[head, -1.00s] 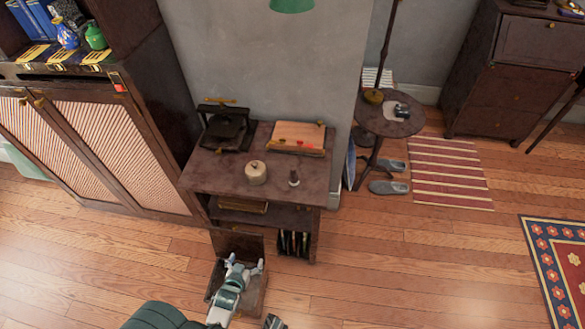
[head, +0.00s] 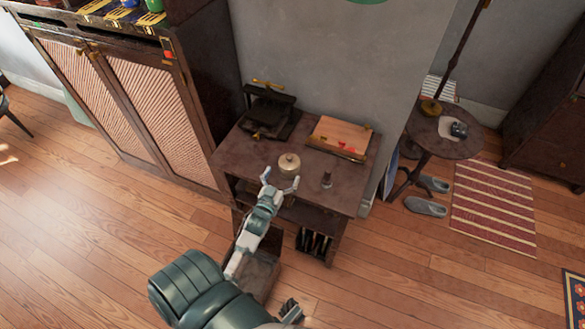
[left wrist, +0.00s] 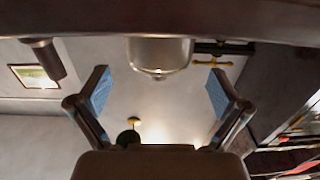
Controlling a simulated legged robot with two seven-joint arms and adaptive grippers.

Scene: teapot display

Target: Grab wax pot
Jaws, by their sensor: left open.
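The wax pot, a small cream pot with a knobbed lid (head: 289,165), stands upright near the front edge of the dark wooden table (head: 245,160). My left gripper (head: 281,179) is open and empty at the table's front edge, just in front of the pot. In the left wrist view, which looks upside down, the pot (left wrist: 160,55) sits centred beyond the two spread fingers (left wrist: 158,91) with blue pads. A gap shows between the pot and the fingers there.
A small dark upright stamp-like object (head: 326,180) stands right of the pot. Behind are a black press-like device (head: 268,110) and a wooden box with red pieces (head: 340,138). A round side table (head: 452,145) stands to the right.

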